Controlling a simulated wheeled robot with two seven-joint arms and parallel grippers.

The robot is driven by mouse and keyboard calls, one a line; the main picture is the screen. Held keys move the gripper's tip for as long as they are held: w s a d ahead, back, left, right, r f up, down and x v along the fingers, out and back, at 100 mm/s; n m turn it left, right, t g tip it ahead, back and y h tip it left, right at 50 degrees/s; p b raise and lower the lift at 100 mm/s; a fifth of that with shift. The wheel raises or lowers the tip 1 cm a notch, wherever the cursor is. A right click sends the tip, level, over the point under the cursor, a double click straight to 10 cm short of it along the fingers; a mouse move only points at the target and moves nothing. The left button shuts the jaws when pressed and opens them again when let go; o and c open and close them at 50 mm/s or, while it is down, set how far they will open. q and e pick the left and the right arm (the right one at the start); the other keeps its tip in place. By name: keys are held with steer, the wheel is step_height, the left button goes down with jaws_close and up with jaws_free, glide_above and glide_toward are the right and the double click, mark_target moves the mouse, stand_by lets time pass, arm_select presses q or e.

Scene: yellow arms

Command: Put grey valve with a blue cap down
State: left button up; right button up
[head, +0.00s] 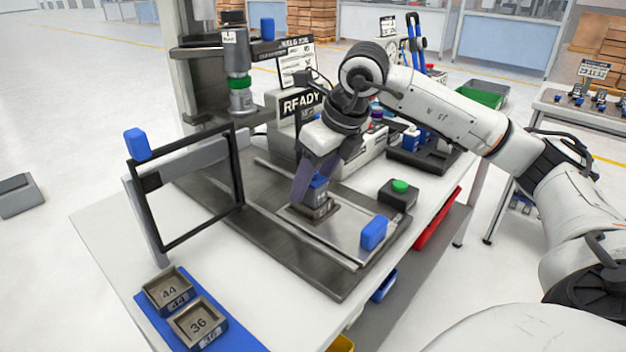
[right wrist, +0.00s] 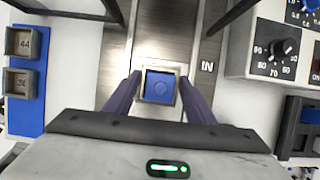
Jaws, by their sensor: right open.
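The grey valve with a blue cap (head: 318,183) stands upright on a small dark square base on the metal plate (head: 270,240) of the press station. In the right wrist view the blue cap (right wrist: 161,87) shows from above, framed by a pale square rim. My right gripper (head: 317,190) points down over the valve. Its two purple fingers are open, one on each side of the valve; I cannot tell whether either touches it. In the right wrist view the fingertips (right wrist: 160,82) flank the rim. My left gripper is not in view.
A black guard frame (head: 188,190) stands left of the valve. The press head (head: 238,75) is behind. A green button box (head: 398,193) and a blue block (head: 373,233) are to the right. Two numbered trays (head: 198,325) lie on a blue mat at front left.

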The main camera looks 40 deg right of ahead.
steer(key=shift+r, duration=0.1)
steer(key=p+v, duration=0.1)
steer(key=v, duration=1.1)
steer(key=shift+p, duration=0.35)
steer(key=shift+r, duration=0.1)
